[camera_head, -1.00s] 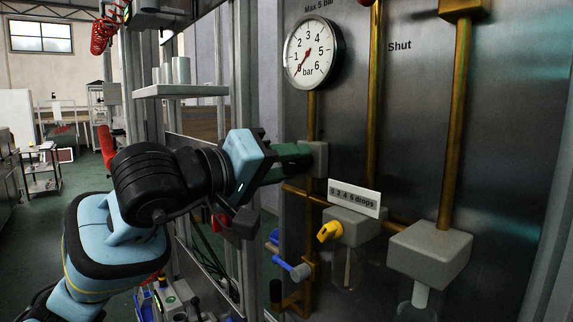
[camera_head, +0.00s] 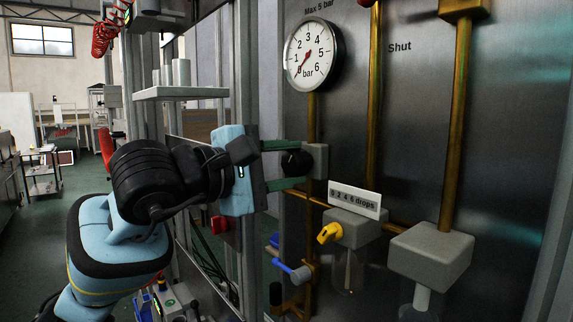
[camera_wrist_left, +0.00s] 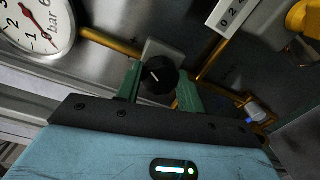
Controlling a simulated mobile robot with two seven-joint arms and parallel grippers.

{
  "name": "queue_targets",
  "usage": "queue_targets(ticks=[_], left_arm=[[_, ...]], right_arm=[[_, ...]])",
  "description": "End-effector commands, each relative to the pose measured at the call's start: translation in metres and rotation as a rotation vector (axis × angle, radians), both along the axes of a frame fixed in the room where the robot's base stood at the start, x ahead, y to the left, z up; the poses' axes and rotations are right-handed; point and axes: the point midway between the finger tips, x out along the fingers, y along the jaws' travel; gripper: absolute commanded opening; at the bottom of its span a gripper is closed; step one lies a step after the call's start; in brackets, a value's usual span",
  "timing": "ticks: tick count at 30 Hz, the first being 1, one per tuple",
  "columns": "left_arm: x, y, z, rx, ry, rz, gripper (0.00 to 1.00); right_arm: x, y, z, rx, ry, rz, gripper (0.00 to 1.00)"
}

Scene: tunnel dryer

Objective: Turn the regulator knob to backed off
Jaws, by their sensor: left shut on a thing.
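The regulator knob (camera_head: 296,163) is round and black, on a grey block (camera_head: 319,160) on the panel under the pressure gauge (camera_head: 312,54). My left gripper (camera_head: 303,164) has one green finger above the knob and one below it, and is shut on it. In the left wrist view the knob (camera_wrist_left: 157,76) sits between the two fingers, and a short white mark shows on its face. The gauge's red needle points to the lower left, at the low end of the scale. My right gripper is in neither view.
A yellow knob (camera_head: 329,232) on a drops-marked block and a blue-handled valve (camera_head: 292,269) are below. Brass pipes (camera_head: 374,100) run down the panel. A shelf with cups (camera_head: 180,92) and metal posts stand to the left.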

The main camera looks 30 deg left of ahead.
Motion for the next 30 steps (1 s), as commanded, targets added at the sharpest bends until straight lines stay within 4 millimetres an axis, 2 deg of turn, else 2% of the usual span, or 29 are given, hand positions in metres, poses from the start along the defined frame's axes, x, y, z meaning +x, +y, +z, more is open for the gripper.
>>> queue_targets(ticks=[15, 30], left_arm=[[0.0004, 0.0008, 0.0007, -0.401, 0.14, 0.0, 0.15], [0.0004, 0.0011, 0.0007, -0.539, 0.188, 0.001, 0.15]], right_arm=[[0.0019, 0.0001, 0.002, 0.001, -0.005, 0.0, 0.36], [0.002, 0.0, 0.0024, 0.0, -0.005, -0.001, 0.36]])
